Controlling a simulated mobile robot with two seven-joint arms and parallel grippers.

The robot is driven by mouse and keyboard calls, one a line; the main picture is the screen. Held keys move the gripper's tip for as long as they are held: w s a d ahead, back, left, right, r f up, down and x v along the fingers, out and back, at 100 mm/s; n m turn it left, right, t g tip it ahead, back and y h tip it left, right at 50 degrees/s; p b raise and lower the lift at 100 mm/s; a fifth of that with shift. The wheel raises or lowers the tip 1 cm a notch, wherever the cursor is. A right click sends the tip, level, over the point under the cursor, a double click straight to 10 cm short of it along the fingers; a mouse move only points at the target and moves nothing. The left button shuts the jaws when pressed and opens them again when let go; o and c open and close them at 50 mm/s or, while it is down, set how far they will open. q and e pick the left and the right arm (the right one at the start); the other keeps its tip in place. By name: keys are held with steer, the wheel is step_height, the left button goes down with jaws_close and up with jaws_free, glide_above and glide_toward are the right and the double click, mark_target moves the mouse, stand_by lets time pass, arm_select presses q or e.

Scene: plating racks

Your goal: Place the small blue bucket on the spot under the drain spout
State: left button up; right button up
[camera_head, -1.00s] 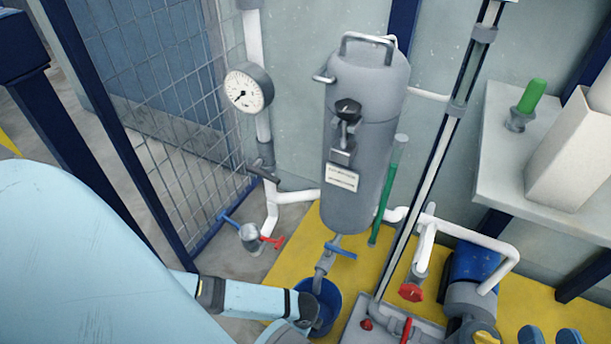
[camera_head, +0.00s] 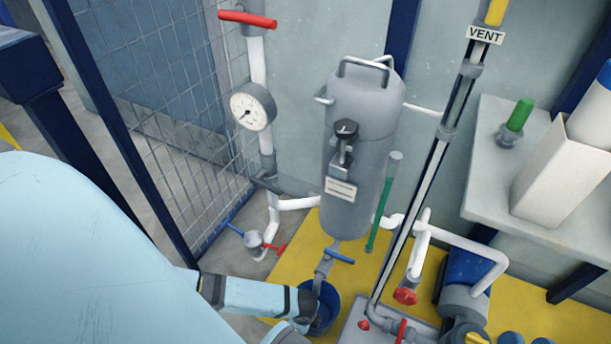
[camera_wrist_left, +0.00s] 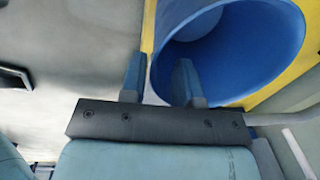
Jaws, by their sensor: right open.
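The small blue bucket (camera_head: 326,317) stands on the yellow floor area (camera_head: 390,262), below the grey drain spout (camera_head: 322,271) under the grey tank (camera_head: 357,160). Its front is partly hidden by my left arm. My left gripper (camera_wrist_left: 159,70) reaches the bucket rim (camera_wrist_left: 285,15). One blue finger is inside the bucket and the other outside, with a gap on either side of the wall. The spot under the bucket is hidden.
A blue pump (camera_head: 462,275) and white pipes stand right of the bucket. A grey plate with red valves (camera_head: 404,296) lies close beside it. A mesh fence (camera_head: 165,130) is on the left, and a shelf (camera_head: 490,170) juts out on the right.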

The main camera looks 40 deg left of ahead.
step_height(320, 180, up, 8)
steer(key=f+t+p, duration=0.1)
steer(key=t+p, duration=0.2)
steer(key=p, duration=0.2)
steer(key=f, duration=0.1)
steer(key=d+f+g+h+p, duration=0.1)
steer(key=f, duration=0.1)
steer(key=d+f+g+h, duration=0.1)
steer(key=f, duration=0.1)
steer(key=shift+d+m+p, duration=0.2)
steer(key=shift+m+p, duration=0.15)
steer(key=shift+m, duration=0.05)
steer(key=shift+d, duration=0.1)
